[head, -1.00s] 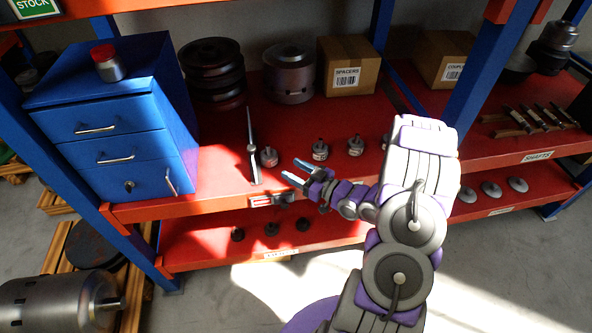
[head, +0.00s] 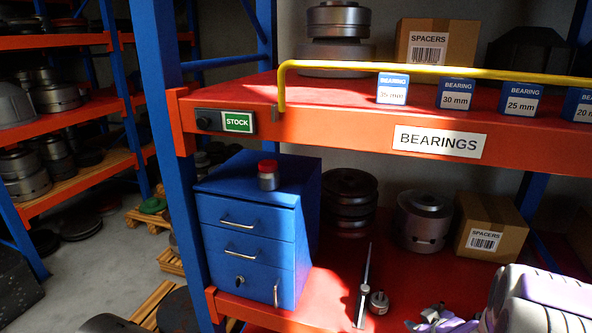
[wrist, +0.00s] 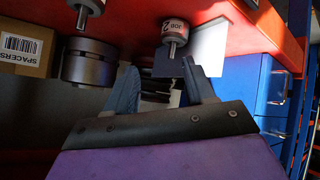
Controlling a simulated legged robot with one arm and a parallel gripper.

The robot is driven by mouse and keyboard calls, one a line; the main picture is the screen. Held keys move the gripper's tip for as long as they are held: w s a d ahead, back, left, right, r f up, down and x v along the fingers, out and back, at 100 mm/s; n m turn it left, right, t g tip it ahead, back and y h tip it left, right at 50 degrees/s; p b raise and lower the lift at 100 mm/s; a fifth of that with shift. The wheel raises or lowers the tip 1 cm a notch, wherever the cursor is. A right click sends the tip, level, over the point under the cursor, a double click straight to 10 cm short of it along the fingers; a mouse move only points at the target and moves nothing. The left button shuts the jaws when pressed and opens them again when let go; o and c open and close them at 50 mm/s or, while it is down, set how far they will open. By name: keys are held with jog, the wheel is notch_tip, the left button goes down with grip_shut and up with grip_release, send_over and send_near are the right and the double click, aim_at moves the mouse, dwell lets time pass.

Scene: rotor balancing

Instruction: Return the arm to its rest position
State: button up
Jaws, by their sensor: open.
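My arm (head: 545,302) is at the lower right corner of the head view, mostly cut off by the frame. My gripper (head: 432,317) shows at the bottom edge there, in front of the red lower shelf. In the wrist view my gripper (wrist: 158,78) has its two dark fingers apart with nothing held between them. That view is upside down. A small rotor labelled JOB 2 (wrist: 175,31) appears just beyond the fingertips, apart from them.
A blue drawer cabinet (head: 248,245) carries a red-capped jar (head: 268,177). A thin upright tool (head: 363,290) stands beside a small rotor (head: 379,303). Above is the BEARINGS shelf (head: 350,130) with a yellow rail (head: 420,69).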

jog(key=s+a+r+m+g+h, duration=0.35)
jog(key=s+r+g, duration=0.25)
jog(key=s+r, duration=0.5)
jog(key=s+a+r+g+y, duration=0.1)
jog(key=s+a+g, duration=0.1)
jog(key=s+a, duration=0.3)
jog(key=s+a+r+m+g, duration=0.1)
jog(key=s+a, duration=0.5)
jog(key=s, duration=0.6)
jog(key=s+a+r+m+g+y, duration=0.1)
jog(key=s+a+r+g, duration=0.1)
jog(key=s+a, duration=0.3)
jog(key=s+g, duration=0.1)
jog(key=s, duration=0.3)
jog(key=shift+a+r+y, duration=0.15)
jog(key=shift+y, duration=0.2)
